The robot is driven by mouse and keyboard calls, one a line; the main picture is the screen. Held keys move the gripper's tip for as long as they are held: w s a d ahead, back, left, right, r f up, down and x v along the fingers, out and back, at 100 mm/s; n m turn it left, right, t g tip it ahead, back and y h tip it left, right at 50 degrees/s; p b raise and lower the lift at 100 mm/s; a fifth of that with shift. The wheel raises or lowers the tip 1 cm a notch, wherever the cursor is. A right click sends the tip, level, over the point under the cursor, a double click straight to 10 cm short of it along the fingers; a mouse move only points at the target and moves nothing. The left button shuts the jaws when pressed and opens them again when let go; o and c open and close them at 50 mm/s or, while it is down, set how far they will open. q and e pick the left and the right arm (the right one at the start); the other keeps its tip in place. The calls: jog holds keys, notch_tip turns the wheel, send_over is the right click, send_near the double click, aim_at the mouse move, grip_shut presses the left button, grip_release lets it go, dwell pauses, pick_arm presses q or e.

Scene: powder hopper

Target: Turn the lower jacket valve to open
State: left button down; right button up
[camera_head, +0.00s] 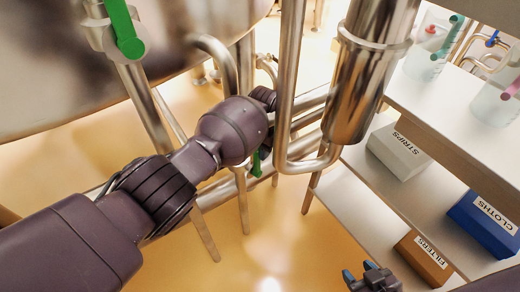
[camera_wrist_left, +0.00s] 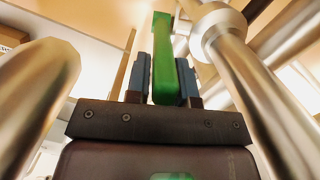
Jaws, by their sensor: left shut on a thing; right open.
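The lower jacket valve's green handle (camera_head: 256,164) shows in the head view just below my left wrist, mostly hidden behind it. In the left wrist view the green handle (camera_wrist_left: 164,70) stands lengthwise between the two blue fingers of my left gripper (camera_wrist_left: 166,88), which is shut on it. A pipe fitting (camera_wrist_left: 216,25) is close beside the handle. My left gripper's fingers are hidden in the head view. My right gripper (camera_head: 371,277) is open and empty at the bottom, far from the valve. An upper valve with a green handle (camera_head: 124,30) is at top left.
Steel pipes (camera_head: 286,90) and a wide steel cylinder (camera_head: 366,70) stand close around my left wrist. A large steel vessel (camera_head: 60,60) fills the upper left. At right, a shelf holds a STRIPS box (camera_head: 398,155), a blue CLOTHS box (camera_head: 482,222) and a FILTERS box (camera_head: 421,262).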

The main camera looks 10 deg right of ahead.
pick_arm(q)
jog(key=shift+w+d+r, duration=0.15)
jog(key=shift+d+r, duration=0.2)
jog(key=shift+r, duration=0.1)
pick_arm(e)
jog(key=shift+r, duration=0.1)
pick_arm(q)
jog(key=c, duration=1.4)
grip_release()
jog(key=o, duration=0.4)
jog(key=shift+d+f, duration=0.1)
jog(key=shift+f, duration=0.1)
jog(key=shift+a+f, duration=0.1)
jog(key=shift+a, duration=0.1)
pick_arm(e)
jog(key=shift+w, duration=0.25)
pick_arm(q)
jog(key=r, duration=0.2)
jog(key=r+p, duration=0.1)
jog(key=r, duration=0.4)
jog(key=shift+w+d+r+p, duration=0.25)
jog(key=shift+d+r+p, duration=0.05)
jog(key=shift+d, duration=0.05)
pick_arm(e)
jog(key=shift+s+r, duration=0.1)
jog(key=shift+r, duration=0.5)
jog(key=shift+w+r, duration=0.2)
